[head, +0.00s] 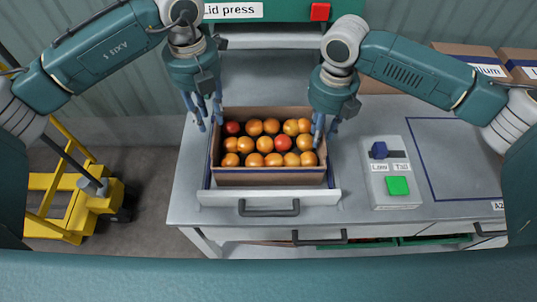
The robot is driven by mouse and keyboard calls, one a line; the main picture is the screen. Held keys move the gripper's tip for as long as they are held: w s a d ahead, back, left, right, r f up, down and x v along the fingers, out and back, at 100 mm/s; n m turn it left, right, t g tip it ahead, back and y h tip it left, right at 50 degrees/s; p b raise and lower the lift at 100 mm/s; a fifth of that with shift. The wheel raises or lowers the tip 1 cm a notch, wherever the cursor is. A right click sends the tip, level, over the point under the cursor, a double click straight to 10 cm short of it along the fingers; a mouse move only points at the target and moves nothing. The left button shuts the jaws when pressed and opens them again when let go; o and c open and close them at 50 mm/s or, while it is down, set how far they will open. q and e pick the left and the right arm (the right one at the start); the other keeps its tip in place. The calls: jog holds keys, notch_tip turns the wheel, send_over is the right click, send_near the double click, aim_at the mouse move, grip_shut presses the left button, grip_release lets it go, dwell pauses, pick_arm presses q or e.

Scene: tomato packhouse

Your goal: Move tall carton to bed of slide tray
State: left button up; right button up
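The tall carton (270,177) is a brown open box filled with orange and red tomatoes. It stands upright within the outline of the pulled-out slide tray (222,198), behind the tray's dark handle. Whether its base touches the bed is hidden. My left gripper (210,122) is at the carton's left wall, pointing down, with its fingers apart near the rim. My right gripper (325,137) is at the right wall in the same way, fingers apart. The contact between the fingers and the walls cannot be made out.
The green lid press (270,10) with a red button (320,11) is behind the tray. A control box (392,170) with a green button and Low/Tall labels is at right, beside a blue-outlined area (455,155). Labelled cartons (470,60) stand at back right. A yellow pallet jack (85,205) is at left.

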jog(key=shift+r, duration=0.25)
pick_arm(q)
notch_tip(320, 180, up, 5)
pick_arm(e)
notch_tip(320, 180, up, 12)
jog(key=shift+f, duration=0.25)
dwell(0.5)
